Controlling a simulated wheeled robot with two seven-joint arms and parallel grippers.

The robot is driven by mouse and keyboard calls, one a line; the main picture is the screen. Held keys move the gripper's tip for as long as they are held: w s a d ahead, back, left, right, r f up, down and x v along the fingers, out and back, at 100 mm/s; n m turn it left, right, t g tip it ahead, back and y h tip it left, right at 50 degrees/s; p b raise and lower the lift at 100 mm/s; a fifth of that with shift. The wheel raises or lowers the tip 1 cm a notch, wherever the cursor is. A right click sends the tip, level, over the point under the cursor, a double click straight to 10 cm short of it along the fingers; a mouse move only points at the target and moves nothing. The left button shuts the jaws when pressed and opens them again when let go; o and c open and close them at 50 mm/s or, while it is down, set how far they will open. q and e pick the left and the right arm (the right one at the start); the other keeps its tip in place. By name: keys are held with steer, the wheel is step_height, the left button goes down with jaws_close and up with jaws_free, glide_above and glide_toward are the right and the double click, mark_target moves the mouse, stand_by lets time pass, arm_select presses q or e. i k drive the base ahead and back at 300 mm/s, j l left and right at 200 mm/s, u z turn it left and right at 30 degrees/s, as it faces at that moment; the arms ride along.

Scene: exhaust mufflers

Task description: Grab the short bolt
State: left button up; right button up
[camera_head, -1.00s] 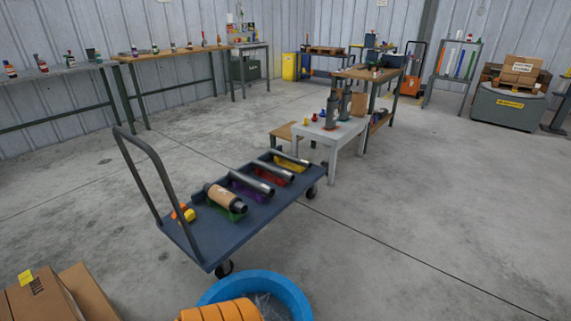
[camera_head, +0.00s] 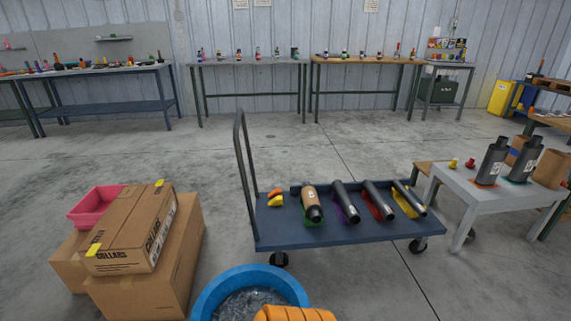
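I cannot make out a short bolt in the head view. A round blue tub (camera_head: 203,303) at the bottom middle holds a heap of small grey, shiny pieces (camera_head: 247,303), too small to tell apart. Neither of my grippers is in view.
A blue cart (camera_head: 290,235) carries several dark tubes and a brown-wrapped muffler (camera_head: 311,203). Cardboard boxes (camera_head: 130,230) with a pink bin (camera_head: 93,207) stand left. A ribbed orange thing (camera_head: 295,314) overlaps the tub. A grey table (camera_head: 485,193) stands right. Benches line the wall.

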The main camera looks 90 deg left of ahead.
mark_target(247, 297)
steer(key=i+j+u, duration=0.1)
steer(key=u, duration=0.35)
steer(key=i+u, duration=0.2)
steer(key=u, duration=0.25)
steer(key=i+u, duration=0.1)
steer(key=u, duration=0.35)
steer(key=i+l+u, duration=0.1)
steer(key=u, duration=0.4)
steer(key=i+l+u, duration=0.15)
steer(key=u, duration=0.3)
